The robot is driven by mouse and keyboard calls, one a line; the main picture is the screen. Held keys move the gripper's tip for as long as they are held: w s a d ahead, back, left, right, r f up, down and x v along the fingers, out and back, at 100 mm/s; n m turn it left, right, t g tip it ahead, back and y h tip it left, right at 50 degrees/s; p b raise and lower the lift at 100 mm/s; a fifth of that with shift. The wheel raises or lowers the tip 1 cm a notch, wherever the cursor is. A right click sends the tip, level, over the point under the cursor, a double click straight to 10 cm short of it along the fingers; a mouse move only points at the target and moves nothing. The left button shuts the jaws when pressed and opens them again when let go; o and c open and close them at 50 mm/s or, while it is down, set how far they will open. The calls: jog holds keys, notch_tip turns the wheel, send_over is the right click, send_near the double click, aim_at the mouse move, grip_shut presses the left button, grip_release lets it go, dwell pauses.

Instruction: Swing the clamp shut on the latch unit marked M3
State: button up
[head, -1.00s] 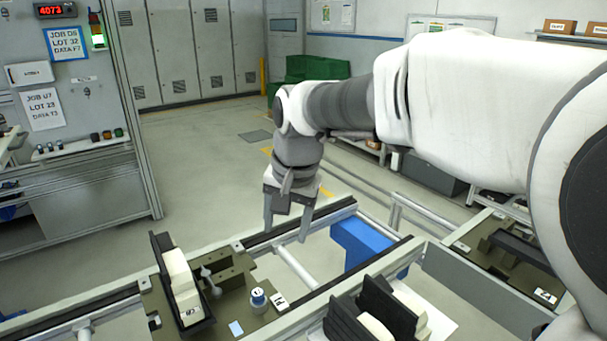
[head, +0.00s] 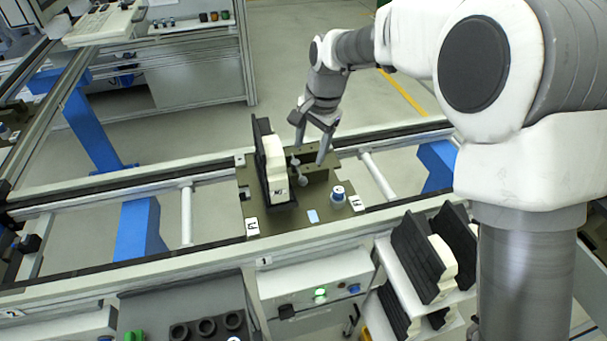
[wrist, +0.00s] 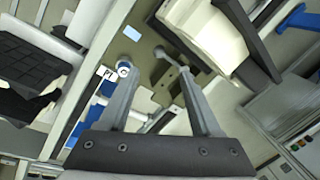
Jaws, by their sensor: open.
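The latch unit sits on an olive pallet plate (head: 235,212) on the line. It has a cream block (head: 273,160) in a black holder (head: 262,135), with a small label too small to read surely. Right of the block is the clamp, a grey lever with a round knob (head: 302,180), beside an olive bracket (head: 318,173). My gripper (head: 310,152) is open and empty, above the back right of the plate, behind the lever and apart from it. In the wrist view, the clamp lever (wrist: 172,60) shows beyond and between my open fingers (wrist: 155,82).
A blue-and-white knob (head: 338,194) stands on the plate right of the lever. The rail (head: 400,205) runs along the front. Below it, a shelf holds black-and-cream parts (head: 425,255). A control box with a green light (head: 320,295) is in front.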

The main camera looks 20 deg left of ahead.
aim_at(303, 178)
jog(key=f, duration=0.3)
jog(key=a+f, duration=0.1)
jog(key=f, duration=0.3)
jog(key=a+f+p, duration=0.1)
jog(key=f, duration=0.3)
jog(key=shift+w+f, duration=0.1)
jog(key=shift+w, duration=0.2)
jog(key=shift+c, duration=0.3)
jog(key=c, duration=0.9)
grip_shut()
jog(key=shift+w, duration=0.2)
